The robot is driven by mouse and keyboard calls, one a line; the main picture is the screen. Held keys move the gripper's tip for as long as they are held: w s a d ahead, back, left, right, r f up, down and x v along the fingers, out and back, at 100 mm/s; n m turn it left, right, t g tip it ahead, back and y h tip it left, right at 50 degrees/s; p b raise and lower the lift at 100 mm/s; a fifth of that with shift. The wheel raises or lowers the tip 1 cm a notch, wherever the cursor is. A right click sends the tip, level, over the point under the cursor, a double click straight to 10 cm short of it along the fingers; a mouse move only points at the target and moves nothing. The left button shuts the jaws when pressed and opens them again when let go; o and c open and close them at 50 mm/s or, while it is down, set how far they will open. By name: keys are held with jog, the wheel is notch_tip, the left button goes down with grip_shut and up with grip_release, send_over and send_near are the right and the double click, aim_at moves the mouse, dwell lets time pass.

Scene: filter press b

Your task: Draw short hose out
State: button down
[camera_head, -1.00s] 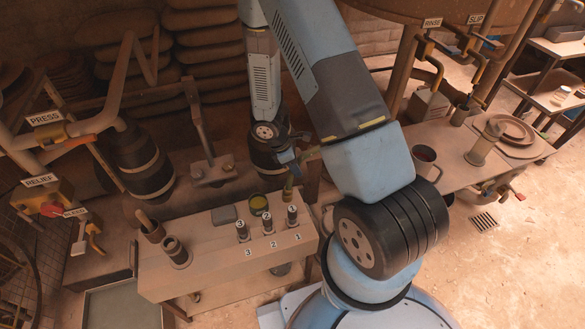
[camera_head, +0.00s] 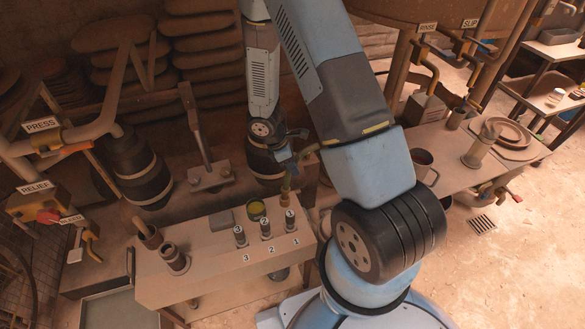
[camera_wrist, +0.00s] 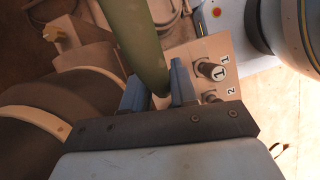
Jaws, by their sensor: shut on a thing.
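A short green hose (camera_wrist: 139,45) runs down from the top of the wrist view. It passes between the two blue fingers of my gripper (camera_wrist: 158,88), which is shut on it. In the head view the hose (camera_head: 286,184) is small and hangs near the back right of the bench, close to the numbered posts.
The bench (camera_head: 205,265) carries numbered posts, with post 1 (camera_wrist: 212,71) just beyond my fingers. A green-filled cup (camera_head: 257,209) and a grey block (camera_head: 221,220) stand close by. Dark ribbed cylinders (camera_head: 140,168) are at the left. A side table with a mug (camera_head: 422,163) is at the right.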

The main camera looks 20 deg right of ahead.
jog(key=shift+r, duration=1.65)
jog(key=shift+r, duration=0.6)
